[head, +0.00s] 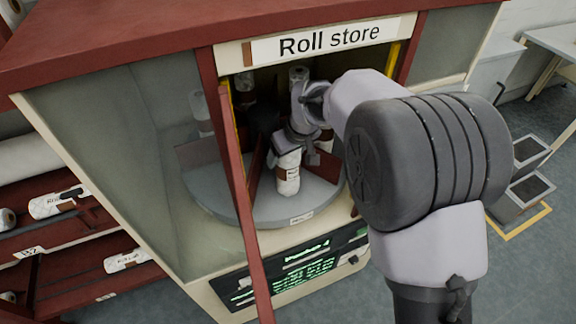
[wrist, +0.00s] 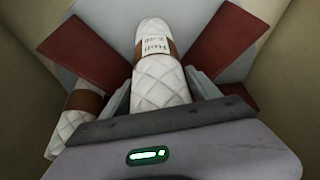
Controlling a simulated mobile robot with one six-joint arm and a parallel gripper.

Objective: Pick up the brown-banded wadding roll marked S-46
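A white quilted roll with a brown band (head: 288,178) is upright in the open bay of the roll store, under my gripper (head: 292,148). In the wrist view this roll (wrist: 161,88) lies between the two fingers of my gripper (wrist: 158,80). The fingers are close along both its sides; whether they press on it I cannot tell. Its label starts with "Roll"; the code below is too blurred to read surely. I cannot tell whether its base touches the grey turntable (head: 240,208).
Dark red dividers (wrist: 235,40) split the turntable. Another brown-banded roll (wrist: 75,122) is in the neighbouring compartment at left. A dark red post (head: 238,190) stands at the opening's left. A green-lit display (head: 300,270) is below. Shelves with rolls (head: 60,200) are at far left.

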